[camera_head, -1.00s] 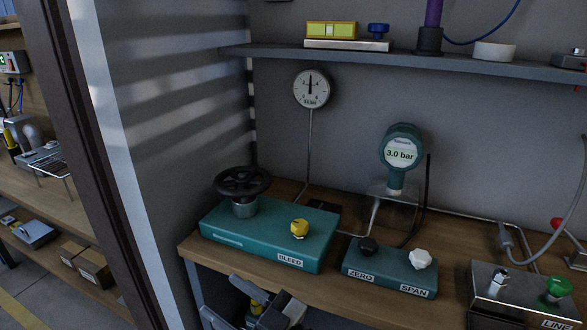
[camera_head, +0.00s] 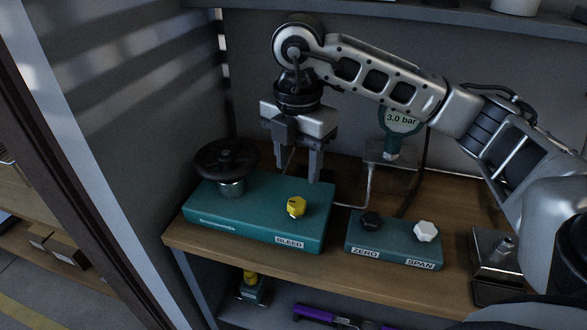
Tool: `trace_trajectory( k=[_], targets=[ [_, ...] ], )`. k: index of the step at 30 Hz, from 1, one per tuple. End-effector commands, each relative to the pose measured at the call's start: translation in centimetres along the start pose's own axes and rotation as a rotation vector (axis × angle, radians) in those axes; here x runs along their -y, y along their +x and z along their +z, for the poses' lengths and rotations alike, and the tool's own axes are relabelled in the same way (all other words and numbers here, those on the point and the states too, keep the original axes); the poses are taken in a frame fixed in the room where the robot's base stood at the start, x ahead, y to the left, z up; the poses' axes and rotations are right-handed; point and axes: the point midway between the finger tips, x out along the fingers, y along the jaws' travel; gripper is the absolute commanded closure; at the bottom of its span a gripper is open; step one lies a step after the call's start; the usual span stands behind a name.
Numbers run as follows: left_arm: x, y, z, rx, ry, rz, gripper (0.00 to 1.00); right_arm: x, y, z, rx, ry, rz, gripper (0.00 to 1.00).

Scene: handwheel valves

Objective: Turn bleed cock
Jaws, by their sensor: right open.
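The bleed cock is a small yellow knob (camera_head: 296,207) on the right part of a teal block (camera_head: 228,222) labelled BLEED. A black handwheel (camera_head: 226,163) stands on the left part of the same block. My right gripper (camera_head: 296,178) points down above and slightly behind the yellow knob, with its two fingers apart and nothing between them. It looks clear of the knob. My left gripper is not in view.
A smaller teal block (camera_head: 385,252) labelled ZERO and SPAN carries a black knob (camera_head: 371,221) and a white knob (camera_head: 426,231). A 3.0 bar gauge (camera_head: 401,122) stands behind it. A shelf (camera_head: 440,16) runs above; a door frame is at left.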

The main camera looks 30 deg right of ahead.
Motion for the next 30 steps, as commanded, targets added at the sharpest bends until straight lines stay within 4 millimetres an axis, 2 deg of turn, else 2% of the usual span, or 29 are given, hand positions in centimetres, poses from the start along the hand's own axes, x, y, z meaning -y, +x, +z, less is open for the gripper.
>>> trace_trajectory(
  k=[8, 20, 22, 30],
  targets=[
    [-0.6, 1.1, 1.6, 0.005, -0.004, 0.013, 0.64, 0.0, 3.4, -0.1, -0.003, -0.003, -0.002, 0.5],
    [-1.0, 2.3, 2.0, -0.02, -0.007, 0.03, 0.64, 0.0, 8.2, -0.2, -0.005, -0.006, -0.001, 0.5],
    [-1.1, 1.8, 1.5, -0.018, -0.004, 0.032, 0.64, 0.0, 7.6, -0.2, -0.005, -0.006, 0.0, 0.5],
    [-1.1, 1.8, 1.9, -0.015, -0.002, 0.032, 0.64, 0.0, 7.8, -0.2, -0.005, -0.006, 0.0, 0.5]
  ],
)
